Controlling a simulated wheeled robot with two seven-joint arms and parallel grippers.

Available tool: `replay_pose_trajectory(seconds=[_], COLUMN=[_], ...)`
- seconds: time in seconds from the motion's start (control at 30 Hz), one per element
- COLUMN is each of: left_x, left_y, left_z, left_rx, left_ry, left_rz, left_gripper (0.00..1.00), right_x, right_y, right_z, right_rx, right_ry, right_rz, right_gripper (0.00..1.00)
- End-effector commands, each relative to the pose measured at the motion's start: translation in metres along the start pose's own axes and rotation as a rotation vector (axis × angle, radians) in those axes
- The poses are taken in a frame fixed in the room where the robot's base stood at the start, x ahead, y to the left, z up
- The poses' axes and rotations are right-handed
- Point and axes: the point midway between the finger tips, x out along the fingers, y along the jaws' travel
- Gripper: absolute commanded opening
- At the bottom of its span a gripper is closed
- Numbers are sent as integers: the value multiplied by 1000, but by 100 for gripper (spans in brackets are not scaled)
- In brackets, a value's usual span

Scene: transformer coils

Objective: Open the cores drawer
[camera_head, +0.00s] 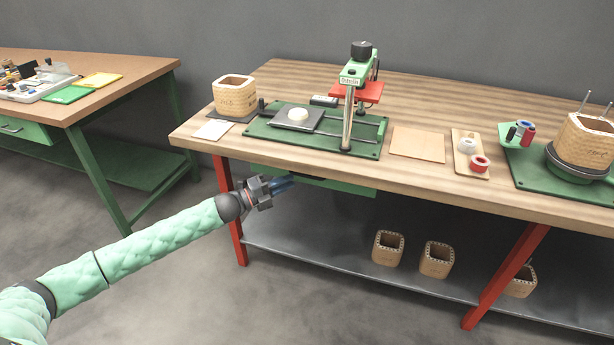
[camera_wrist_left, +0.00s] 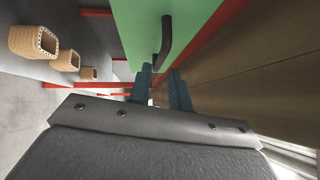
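The green drawer (camera_head: 345,186) sits under the front edge of the wooden workbench. In the left wrist view its green front (camera_wrist_left: 135,25) carries a dark bar handle (camera_wrist_left: 165,42). My left gripper (camera_head: 288,183) is in front of the drawer's left part, just below the bench edge. In the left wrist view its two fingers (camera_wrist_left: 163,88) are spread with a gap between them, and the handle lies just beyond the fingertips, apart from them as far as I can tell. The handle is hidden in the head view. My right gripper is in neither view.
The workbench (camera_head: 410,180) has red legs and a grey lower shelf (camera_head: 330,265) with several wooden cores (camera_head: 388,248). A second table (camera_head: 110,75) is at the left. The floor in front is clear.

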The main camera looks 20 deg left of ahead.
Motion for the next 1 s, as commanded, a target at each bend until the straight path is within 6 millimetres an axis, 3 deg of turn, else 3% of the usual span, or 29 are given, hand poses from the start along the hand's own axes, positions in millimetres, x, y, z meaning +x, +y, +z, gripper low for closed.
replay_pose_trajectory(seconds=[0.5,0.9,0.93,1.0], left_x=[59,65,65,65], left_y=[0,0,0,0], left_z=[-1,-1,-1,-1], left_rx=[-2,-2,-2,-2], left_ry=[1,1,1,1], left_rz=[-1,0,0,0], left_gripper=[20,20,18,4], right_x=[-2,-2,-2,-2], right_y=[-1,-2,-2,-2], right_z=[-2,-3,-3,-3], right_rx=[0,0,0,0], right_ry=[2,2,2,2], right_rz=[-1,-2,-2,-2], right_gripper=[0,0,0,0])
